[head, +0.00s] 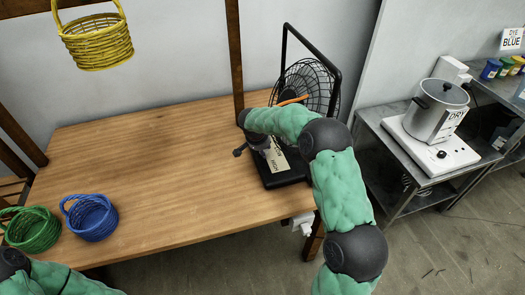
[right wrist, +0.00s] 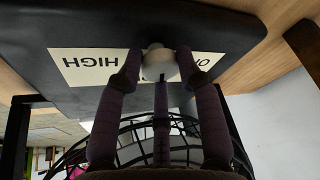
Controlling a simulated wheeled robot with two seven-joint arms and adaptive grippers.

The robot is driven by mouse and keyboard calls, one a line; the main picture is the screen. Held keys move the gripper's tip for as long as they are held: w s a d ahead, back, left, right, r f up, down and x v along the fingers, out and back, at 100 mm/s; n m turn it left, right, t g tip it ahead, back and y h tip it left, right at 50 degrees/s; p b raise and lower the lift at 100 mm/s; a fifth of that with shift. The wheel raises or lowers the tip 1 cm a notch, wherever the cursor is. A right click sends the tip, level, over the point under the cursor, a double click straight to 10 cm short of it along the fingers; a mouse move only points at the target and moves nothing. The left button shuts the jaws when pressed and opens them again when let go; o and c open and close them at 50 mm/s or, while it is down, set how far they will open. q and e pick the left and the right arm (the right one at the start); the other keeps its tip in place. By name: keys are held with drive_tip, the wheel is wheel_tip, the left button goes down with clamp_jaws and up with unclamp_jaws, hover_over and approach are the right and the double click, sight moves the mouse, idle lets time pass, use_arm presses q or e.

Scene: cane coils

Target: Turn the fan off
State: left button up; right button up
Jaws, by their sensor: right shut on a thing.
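The fan has a black wire cage (head: 318,82) in a black frame, with an orange strip in front, and stands at the table's right end. Its black base (head: 284,180) carries a cream label with "HIGH" (right wrist: 98,63) and, partly covered, a word starting with "O" (right wrist: 205,62). The label looks upside down in the right wrist view. Between the two words is a pale round knob (right wrist: 158,62). My right gripper (right wrist: 160,75) is shut on the knob, with fingers on both sides. In the head view my right arm hides most of the gripper and knob. My left gripper is out of view.
The wooden table (head: 160,145) is clear in the middle. A green basket (head: 32,230) and a blue basket (head: 90,218) are at its left end. A yellow basket (head: 97,45) hangs above. A steel pot (head: 437,110) on a white hotplate stands on the right bench.

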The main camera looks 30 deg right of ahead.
drive_tip(key=n, duration=0.2)
drive_tip(key=shift+d+r+n+t+y, duration=0.15)
drive_tip(key=shift+n+t+y, duration=0.15)
drive_tip(key=shift+t, duration=0.1)
drive_tip(key=shift+n+t+y+p, duration=0.3)
drive_tip(key=shift+n+y+p, duration=0.3)
drive_tip(key=shift+n+p, duration=0.7)
drive_tip(key=shift+n, duration=0.5)
drive_tip(key=o, duration=1.1)
drive_tip(key=shift+o, duration=0.2)
drive_tip(key=shift+s, duration=0.1)
drive_tip(key=v, duration=1.1)
drive_tip(key=shift+s+r, duration=0.2)
drive_tip(key=shift+r, duration=0.15)
